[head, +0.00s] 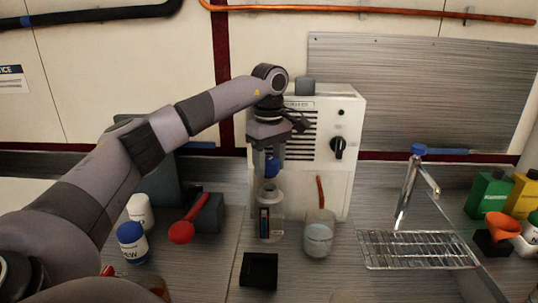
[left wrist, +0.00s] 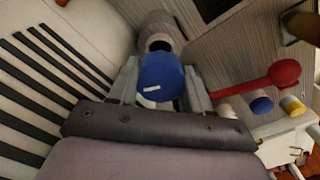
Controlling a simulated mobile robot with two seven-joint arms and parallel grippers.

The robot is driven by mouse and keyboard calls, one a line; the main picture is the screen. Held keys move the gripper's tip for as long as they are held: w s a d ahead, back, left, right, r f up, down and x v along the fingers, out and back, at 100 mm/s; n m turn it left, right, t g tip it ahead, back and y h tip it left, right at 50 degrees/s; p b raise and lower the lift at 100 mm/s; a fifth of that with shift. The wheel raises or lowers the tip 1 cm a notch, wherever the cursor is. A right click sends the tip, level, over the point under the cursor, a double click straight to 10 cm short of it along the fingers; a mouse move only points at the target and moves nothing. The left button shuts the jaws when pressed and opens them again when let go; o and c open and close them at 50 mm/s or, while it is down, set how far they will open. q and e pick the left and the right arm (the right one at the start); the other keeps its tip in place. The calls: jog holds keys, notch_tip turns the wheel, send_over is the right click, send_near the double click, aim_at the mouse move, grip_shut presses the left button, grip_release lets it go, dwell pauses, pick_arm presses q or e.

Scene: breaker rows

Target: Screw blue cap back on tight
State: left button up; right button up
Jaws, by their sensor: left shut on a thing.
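My left gripper (head: 270,156) points down in front of the white machine, shut on the blue cap (head: 271,166). In the left wrist view the cap (left wrist: 161,78) sits between the fingers with a small white mark on top. The bottle (left wrist: 157,26) shows beyond it, with its dark open mouth partly visible beside the cap. My right gripper is not in view.
The white machine (head: 345,185) with a black knob stands close behind. A glass beaker (head: 319,236) is right of the bottle, a small black box (head: 259,270) in front. A wire rack (head: 415,250) is right.

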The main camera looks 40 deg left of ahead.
aim_at(269, 177)
pick_arm(q)
jog(key=shift+f, duration=1)
jog(key=shift+p, duration=0.55)
jog(key=shift+f+b, duration=0.5)
jog(key=shift+f, duration=0.6)
dwell(0.8)
jog(key=o, duration=1.1)
jog(key=shift+f, duration=0.1)
jog(key=shift+r, duration=3.6)
jog(key=shift+c, duration=0.2)
